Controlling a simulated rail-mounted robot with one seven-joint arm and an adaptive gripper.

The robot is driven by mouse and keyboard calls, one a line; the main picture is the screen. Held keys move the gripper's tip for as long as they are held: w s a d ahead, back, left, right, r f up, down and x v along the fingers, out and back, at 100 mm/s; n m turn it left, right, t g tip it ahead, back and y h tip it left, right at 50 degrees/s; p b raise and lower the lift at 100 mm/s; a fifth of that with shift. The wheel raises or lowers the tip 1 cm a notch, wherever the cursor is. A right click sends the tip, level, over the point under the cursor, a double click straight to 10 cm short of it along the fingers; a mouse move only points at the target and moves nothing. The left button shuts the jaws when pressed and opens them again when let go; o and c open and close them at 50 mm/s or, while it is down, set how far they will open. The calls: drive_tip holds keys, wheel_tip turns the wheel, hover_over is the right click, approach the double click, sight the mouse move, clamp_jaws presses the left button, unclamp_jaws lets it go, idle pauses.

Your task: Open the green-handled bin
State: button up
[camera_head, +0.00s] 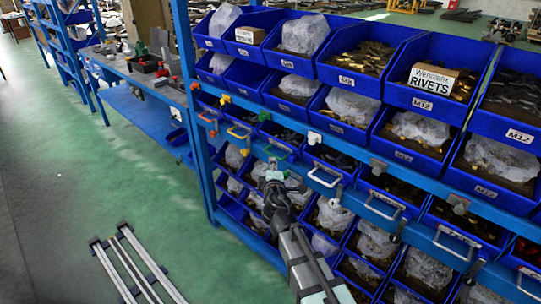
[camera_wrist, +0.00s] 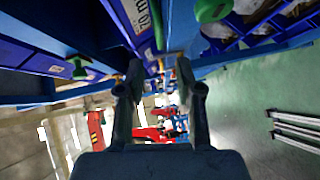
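The green handle (camera_head: 279,149) sits on the front of a bin in the rack's middle row, in the head view. The bin looks closed, and its inside is hidden. My gripper (camera_head: 271,166) is just below and in front of this handle, and I cannot tell whether they touch. In the wrist view my gripper (camera_wrist: 160,78) has its two fingers apart with nothing held between them. A green part (camera_wrist: 78,67) shows left of the fingers, and a paler green piece (camera_wrist: 212,10) shows at the top; I cannot tell which belongs to the handle.
Blue bins with bagged parts (camera_head: 352,107) fill the rack above and below. A blue workbench (camera_head: 140,110) stands at left. Metal rails (camera_head: 135,265) lie on open green floor.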

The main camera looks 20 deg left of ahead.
drive_tip(key=p+x, duration=0.1)
drive_tip(key=x, duration=0.7)
drive_tip(key=shift+w, duration=0.2)
drive_tip(key=shift+c, duration=0.3)
clamp_jaws()
